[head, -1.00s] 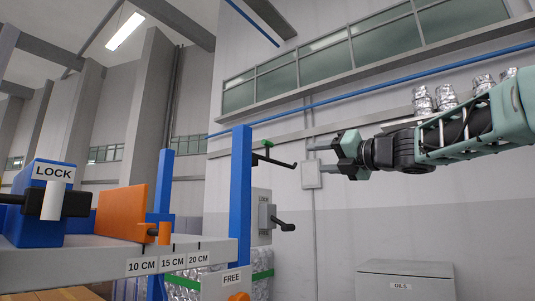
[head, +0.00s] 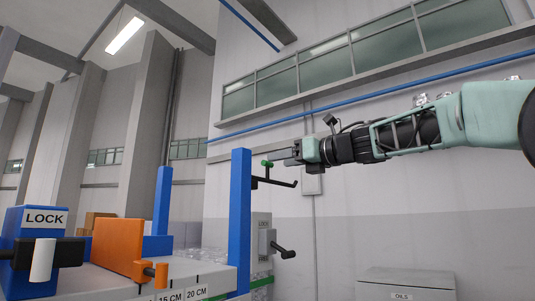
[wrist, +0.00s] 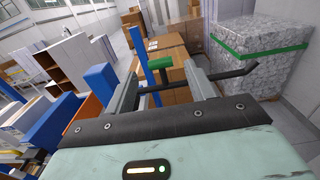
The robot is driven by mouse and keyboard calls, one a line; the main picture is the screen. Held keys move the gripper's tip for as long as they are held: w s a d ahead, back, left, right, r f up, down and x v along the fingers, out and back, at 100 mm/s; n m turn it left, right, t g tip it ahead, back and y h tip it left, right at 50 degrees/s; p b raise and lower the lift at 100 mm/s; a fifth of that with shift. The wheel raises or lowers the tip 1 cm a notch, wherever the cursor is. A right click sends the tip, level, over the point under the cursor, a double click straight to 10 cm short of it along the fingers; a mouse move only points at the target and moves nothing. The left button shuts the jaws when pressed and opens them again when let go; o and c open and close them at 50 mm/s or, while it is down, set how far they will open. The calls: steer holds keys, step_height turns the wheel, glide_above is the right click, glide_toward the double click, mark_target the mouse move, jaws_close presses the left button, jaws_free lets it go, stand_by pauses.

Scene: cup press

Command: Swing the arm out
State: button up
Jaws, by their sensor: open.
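The black arm (head: 283,182) sticks out to the right from the top of a blue post (head: 241,215) and has a green knob (head: 267,163). My gripper (head: 279,161) reaches in from the right at the height of the knob. In the wrist view, its two grey fingers (wrist: 163,76) are apart, and the green knob (wrist: 166,62) shows between them near the tips. Whether a finger touches the knob I cannot tell. The black arm (wrist: 232,75) runs behind the right finger and out past it.
An orange plate (head: 118,248) and a blue block labelled LOCK (head: 35,250) stand on the grey table with centimetre marks, at the left. A grey box with a black crank (head: 283,252) sits right of the post. A strapped silver bale (wrist: 262,55) stands beyond.

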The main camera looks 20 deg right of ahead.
mark_target(268, 163)
steer(key=p+x, duration=0.2)
steer(key=x, duration=0.4)
jaws_close()
steer(key=shift+s+d, duration=0.1)
